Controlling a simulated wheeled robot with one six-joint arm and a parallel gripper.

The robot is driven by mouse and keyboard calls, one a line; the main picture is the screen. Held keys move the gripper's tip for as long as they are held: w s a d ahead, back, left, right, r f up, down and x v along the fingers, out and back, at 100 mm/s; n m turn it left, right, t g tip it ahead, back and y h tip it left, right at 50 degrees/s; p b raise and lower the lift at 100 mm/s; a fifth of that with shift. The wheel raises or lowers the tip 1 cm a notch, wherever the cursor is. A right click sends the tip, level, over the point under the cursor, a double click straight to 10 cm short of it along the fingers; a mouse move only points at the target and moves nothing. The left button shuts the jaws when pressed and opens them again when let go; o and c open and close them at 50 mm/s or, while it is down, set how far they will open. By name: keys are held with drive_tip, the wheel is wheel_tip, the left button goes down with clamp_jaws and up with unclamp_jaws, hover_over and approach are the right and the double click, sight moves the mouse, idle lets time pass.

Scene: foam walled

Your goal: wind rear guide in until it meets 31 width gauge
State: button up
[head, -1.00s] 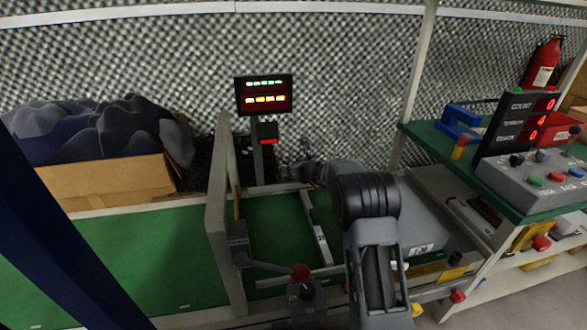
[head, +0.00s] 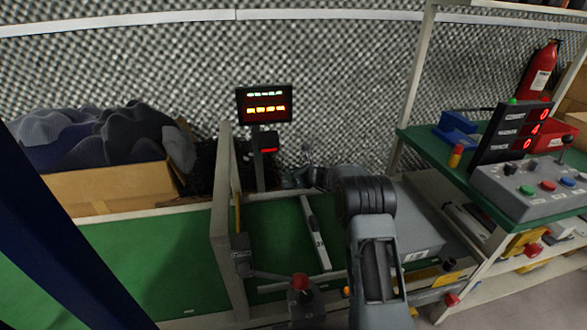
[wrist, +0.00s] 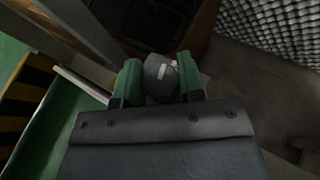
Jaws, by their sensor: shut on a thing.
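My gripper (wrist: 158,78) is shut on a grey knob (wrist: 160,70) with a white mark, held between its green fingers in the wrist view. In the head view my arm hides most of the gripper and knob. The pale width gauge (head: 315,236), a narrow bar with a small dark number near its front, lies across the green bed (head: 275,225). A pale bar also shows at the left of the wrist view (wrist: 82,86). I cannot clearly pick out the rear guide, nor whether anything touches the gauge.
A grey upright panel (head: 222,215) stands left of the gauge. A red-topped lever (head: 300,281) is at the front. A lit display (head: 264,104) stands behind. A shelf with a button console (head: 530,190) is at right. A box of dark foam (head: 108,184) is at left.

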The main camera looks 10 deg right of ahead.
drive_tip(key=shift+r+n+g+y+p, duration=0.25)
drive_tip(key=shift+n+g+y+p, duration=0.45)
drive_tip(key=shift+n+y+p, duration=0.3)
drive_tip(key=shift+f+n+g+y+p, duration=0.2)
drive_tip(key=shift+n+g+y+p, duration=0.4)
drive_tip(key=shift+n+g+p, duration=0.15)
drive_tip(key=shift+f+n+g+y+b, duration=0.15)
drive_tip(key=shift+n+g+y+b, duration=0.15)
drive_tip(key=shift+n+g+y, duration=0.65)
drive_tip(key=shift+n+g, duration=0.4)
drive_tip(key=shift+n, duration=0.1)
drive_tip(key=shift+a+n+g+b, duration=0.1)
drive_tip(key=shift+n+g+b, duration=0.3)
drive_tip(key=o, duration=0.9)
